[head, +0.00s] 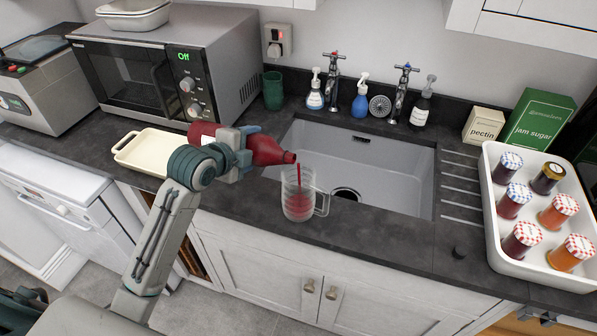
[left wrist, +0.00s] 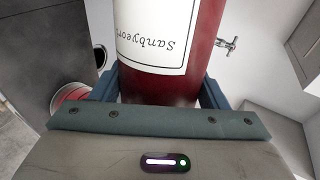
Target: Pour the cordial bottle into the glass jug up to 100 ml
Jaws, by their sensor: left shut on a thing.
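The cordial bottle (head: 267,150) is dark red with a white label. It is tilted almost level, its neck pointing right, and a red stream falls from its mouth. The glass jug (head: 299,201) stands upright on the counter edge in front of the sink, below the bottle mouth, with its handle to the right. Red liquid shows in it; I cannot read any markings. My left gripper (head: 241,150) is shut around the bottle body. In the left wrist view the bottle (left wrist: 160,88) sits between both fingers, its label upside down. My right gripper is not in view.
The sink (head: 390,170) with two taps lies behind the jug. A cream tray (head: 150,152) is on the left counter, below the microwave (head: 150,65). A white tray (head: 492,215) of several jam jars stands at right.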

